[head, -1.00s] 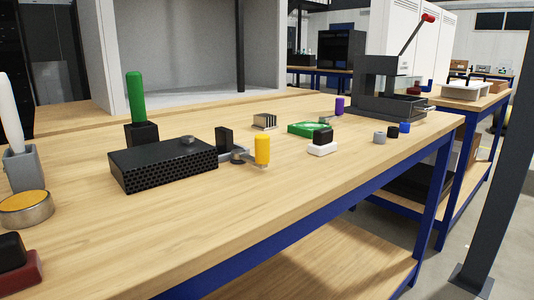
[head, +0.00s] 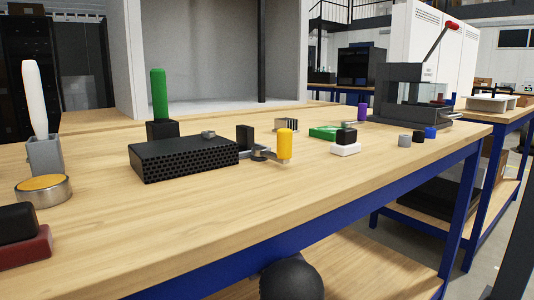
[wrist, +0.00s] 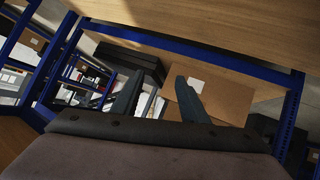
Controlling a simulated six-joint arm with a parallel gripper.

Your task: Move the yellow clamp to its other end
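The yellow clamp handle (head: 285,146) stands upright on the workbench in the head view. It is at the end of a grey metal arm (head: 262,153) beside the right end of a black perforated block (head: 185,160). A small black upright piece (head: 245,137) stands by the arm's inner end. My gripper (wrist: 158,76) shows in the wrist view with its two dark fingers apart and nothing between them. It faces a blue-framed bench and boxes, away from the clamp. The clamp is not in the wrist view.
A green-handled tool (head: 159,95) stands behind the block. A white-handled tool (head: 37,95) and an orange-topped round tin (head: 44,190) are at left. A white-and-black block (head: 346,142) and a press (head: 410,95) are at right.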

